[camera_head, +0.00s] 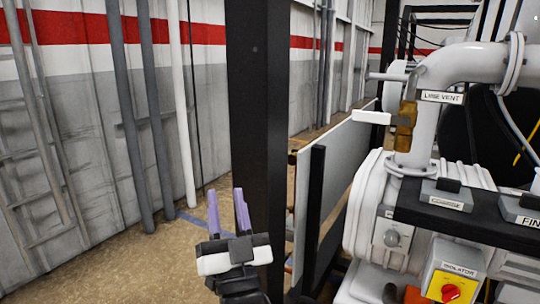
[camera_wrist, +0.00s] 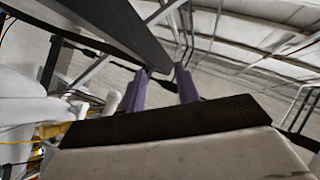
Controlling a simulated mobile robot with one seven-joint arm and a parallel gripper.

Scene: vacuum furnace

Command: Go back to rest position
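My gripper (camera_head: 228,213) is low in the middle of the head view, with two purple fingers pointing up. The fingers stand apart with nothing between them. In the wrist view my gripper (camera_wrist: 162,88) also shows both purple fingers apart, with a clear gap. A dark post (camera_head: 257,120) stands right behind and beside my gripper in the head view; I cannot tell whether they touch.
White furnace piping with a "LINE VENT" label (camera_head: 441,97) and a brass valve (camera_head: 406,127) stands at the right. Below are a yellow isolator switch (camera_head: 452,286) and a white panel (camera_head: 335,165). Pipes (camera_head: 154,110) run up the left wall. Open floor (camera_head: 150,262) lies left.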

